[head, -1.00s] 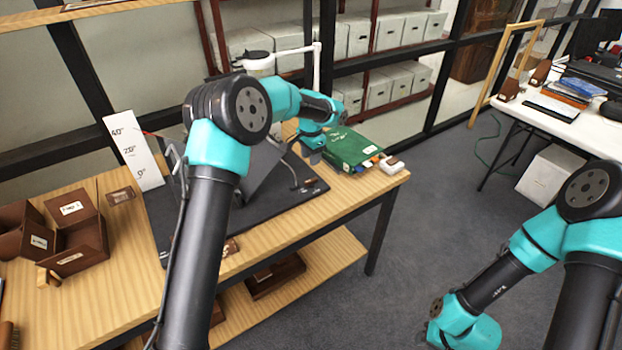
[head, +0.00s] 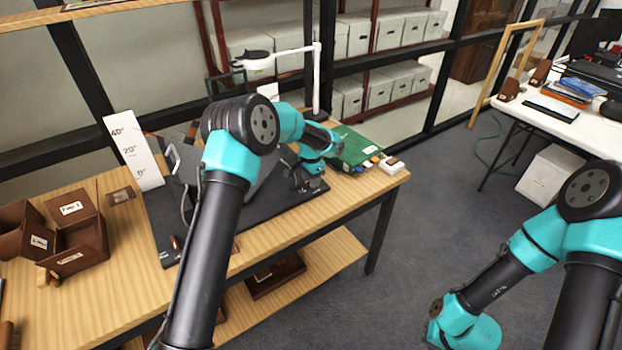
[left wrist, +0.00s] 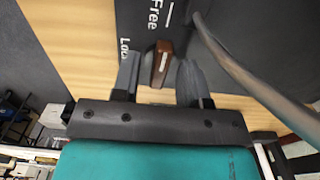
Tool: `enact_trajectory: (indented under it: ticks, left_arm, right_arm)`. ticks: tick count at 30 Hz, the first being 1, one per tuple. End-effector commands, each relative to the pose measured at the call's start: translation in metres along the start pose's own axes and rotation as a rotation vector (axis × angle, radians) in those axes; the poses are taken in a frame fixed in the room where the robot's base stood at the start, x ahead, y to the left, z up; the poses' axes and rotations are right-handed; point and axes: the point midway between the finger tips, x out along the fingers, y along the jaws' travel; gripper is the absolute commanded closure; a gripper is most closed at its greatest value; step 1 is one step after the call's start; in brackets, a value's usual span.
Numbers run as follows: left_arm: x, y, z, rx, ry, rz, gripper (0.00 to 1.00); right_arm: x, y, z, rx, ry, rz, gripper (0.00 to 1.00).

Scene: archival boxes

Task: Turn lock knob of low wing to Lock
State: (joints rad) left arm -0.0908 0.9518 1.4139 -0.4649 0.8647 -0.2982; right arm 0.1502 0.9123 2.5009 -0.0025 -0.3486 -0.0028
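The brown lock knob (left wrist: 162,64) shows in the left wrist view, on the dark base (left wrist: 182,40) with the words "Free" and "Loc…", the latter partly hidden. The knob's bar stands nearly upright in that picture, slightly tilted. My left gripper (left wrist: 158,78) has a finger on each side of the knob, with visible gaps; it is open. In the head view my left gripper (head: 304,180) is low over the right end of the base, hiding the knob. A grey tilted panel (head: 264,168) is partly behind my left arm. My right gripper is out of frame.
An angle card (head: 133,152) and brown boxes (head: 70,240) stand left. The white lamp (head: 317,75) stands behind.

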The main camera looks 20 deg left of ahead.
Motion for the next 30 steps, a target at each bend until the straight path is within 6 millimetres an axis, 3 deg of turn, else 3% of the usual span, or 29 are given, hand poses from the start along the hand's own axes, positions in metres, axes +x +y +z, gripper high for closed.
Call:
enact_trajectory:
  ticks: [2,12,30]
  left_arm:
    - [-0.0002,0.0001,-0.0001,0.0,0.0,0.0,0.66]
    - [-0.0004,0.0001,-0.0001,0.0,0.0,0.0,0.99]
    - [-0.0005,0.0001,-0.0001,-0.092,0.0,0.0,1.0]
  right_arm:
    - [0.0,0.0,0.0,0.0,0.0,0.0,0.64]
    - [0.0,0.0,0.0,0.0,0.0,0.0,0.64]
    - [0.0,0.0,0.0,0.0,0.0,0.0,0.64]
